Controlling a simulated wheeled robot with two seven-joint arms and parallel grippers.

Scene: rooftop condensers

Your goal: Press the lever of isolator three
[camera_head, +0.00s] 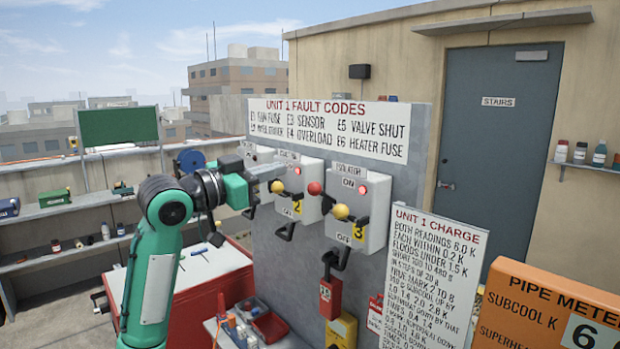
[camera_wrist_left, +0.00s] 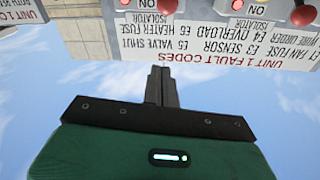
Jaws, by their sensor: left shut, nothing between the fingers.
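Isolator three (camera_head: 374,205) is a light grey box on the grey panel, marked with a yellow 3 and a lit red light by ON. A red ball (camera_head: 314,188) and a yellow ball (camera_head: 340,211) stick out at its left front. A black handle (camera_head: 340,257) hangs below; I cannot tell which part is the lever. My left gripper (camera_head: 281,168) is shut and empty, left of isolator three and in front of isolator two (camera_head: 312,175), partly covering it. Its shut fingers (camera_wrist_left: 162,86) show in the left wrist view, pointing up the picture. My right gripper is not in view.
A fault code sign (camera_head: 330,128) tops the panel. A charge sign (camera_head: 435,270) and an orange pipe meter (camera_head: 550,310) stand right. A red cabinet (camera_head: 175,300) is below my left arm.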

